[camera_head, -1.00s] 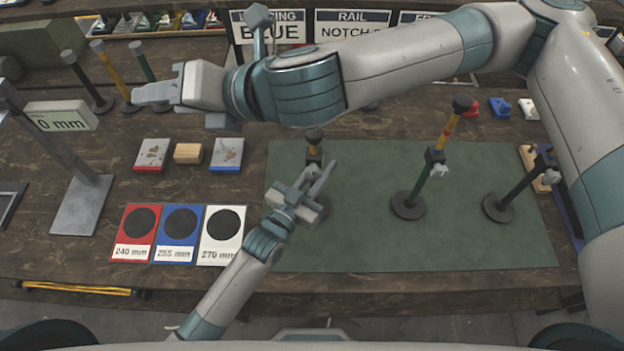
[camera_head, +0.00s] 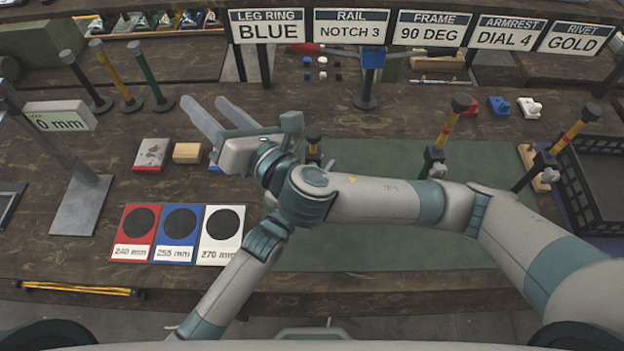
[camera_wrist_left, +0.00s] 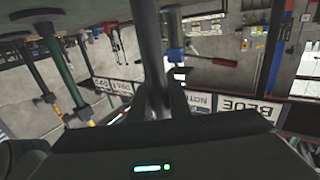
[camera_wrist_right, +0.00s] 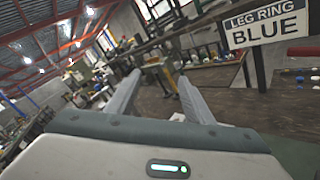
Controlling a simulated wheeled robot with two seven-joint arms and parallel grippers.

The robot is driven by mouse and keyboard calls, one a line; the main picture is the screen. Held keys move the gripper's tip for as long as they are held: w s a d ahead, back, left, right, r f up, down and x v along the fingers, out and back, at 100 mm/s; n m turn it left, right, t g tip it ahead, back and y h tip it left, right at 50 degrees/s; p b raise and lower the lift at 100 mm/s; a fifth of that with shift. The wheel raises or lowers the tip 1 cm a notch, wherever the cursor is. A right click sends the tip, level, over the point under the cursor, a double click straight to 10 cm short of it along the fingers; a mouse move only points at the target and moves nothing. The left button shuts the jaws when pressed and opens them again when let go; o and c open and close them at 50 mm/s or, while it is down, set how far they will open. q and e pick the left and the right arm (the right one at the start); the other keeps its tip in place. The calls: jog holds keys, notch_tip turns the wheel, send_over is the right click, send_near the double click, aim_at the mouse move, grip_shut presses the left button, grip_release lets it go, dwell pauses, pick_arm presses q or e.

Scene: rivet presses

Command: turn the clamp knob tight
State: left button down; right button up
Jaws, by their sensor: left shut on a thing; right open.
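Clamp posts stand on the green mat (camera_head: 400,245). The middle post (camera_head: 461,104) has a dark clamp with a grey knob (camera_head: 438,170). The right post (camera_head: 570,130) has a similar grey knob (camera_head: 550,175). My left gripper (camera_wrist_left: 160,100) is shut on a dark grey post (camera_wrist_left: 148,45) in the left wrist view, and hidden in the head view. My right gripper (camera_head: 204,101) is open and empty, left of the left post; it also shows in the right wrist view (camera_wrist_right: 157,88).
Coloured cards (camera_head: 180,252) lie at the left front. A red-edged block (camera_head: 151,155) and a wooden block (camera_head: 187,153) lie behind them. A gauge stand (camera_head: 80,205) is farther left. Loose posts (camera_head: 130,104) stand at the back left. A black crate (camera_head: 590,200) is at the right.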

jog(key=s+d+f+m+t+h, duration=0.2)
jog(key=s+d+f+t+h, duration=0.25)
jog(key=d+f+h, duration=0.5)
jog(key=s+d+f+h, duration=0.2)
jog(key=s+d+f, duration=0.1)
jog(key=s, duration=0.3)
jog(key=s+d+f+h, duration=0.2)
jog(key=s+d+f, duration=0.1)
jog(key=s, duration=0.3)
jog(key=shift+s+d+f+t, duration=0.15)
jog(key=shift+s+d+t, duration=0.2)
jog(key=shift+d, duration=0.35)
jog(key=shift+w, duration=0.25)
jog(key=w, duration=1.1)
jog(key=shift+w+d, duration=0.25)
jog(key=shift+w, duration=0.1)
jog(key=c, duration=1.1)
jog(key=shift+o, duration=0.2)
